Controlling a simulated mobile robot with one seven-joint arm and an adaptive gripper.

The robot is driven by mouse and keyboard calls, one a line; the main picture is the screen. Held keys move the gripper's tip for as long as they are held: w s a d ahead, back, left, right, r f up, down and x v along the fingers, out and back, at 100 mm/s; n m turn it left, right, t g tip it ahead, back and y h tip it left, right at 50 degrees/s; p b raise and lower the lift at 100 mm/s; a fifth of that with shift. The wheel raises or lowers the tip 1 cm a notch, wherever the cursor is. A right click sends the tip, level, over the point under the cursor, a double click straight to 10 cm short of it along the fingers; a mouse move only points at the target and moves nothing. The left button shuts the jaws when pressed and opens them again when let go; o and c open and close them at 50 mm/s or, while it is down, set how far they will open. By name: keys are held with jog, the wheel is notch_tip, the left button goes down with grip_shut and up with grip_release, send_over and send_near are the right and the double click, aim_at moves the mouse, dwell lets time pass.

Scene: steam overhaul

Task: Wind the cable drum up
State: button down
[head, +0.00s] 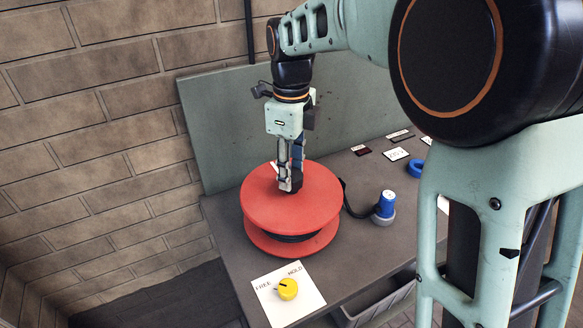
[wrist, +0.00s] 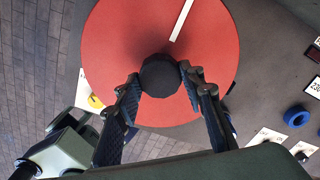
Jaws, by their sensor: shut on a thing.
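The red cable drum (head: 315,197) lies flat on the bench, with dark cable between its two discs. In the wrist view its red top disc (wrist: 110,45) carries a white stripe and a round black knob (wrist: 160,76). My gripper (head: 290,186) reaches down over the top disc. In the wrist view my gripper (wrist: 160,78) has a finger on each side of the black knob and is shut on it. A dark cable or strap (head: 358,208) runs from the drum's right side towards a blue plug-like piece with a grey base (head: 386,207).
A yellow knob (head: 288,288) sits on a white plate marked FREE and HOLD at the bench's front. A blue ring (head: 416,168) and several labels lie at the back right. A green panel and brick wall stand behind. A grey bin (head: 378,309) is below the front edge.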

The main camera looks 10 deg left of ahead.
jog(key=c, duration=1.3)
grip_release()
jog(key=shift+o, duration=0.2)
jog(key=shift+r, duration=0.15)
notch_tip(320, 180, up, 12)
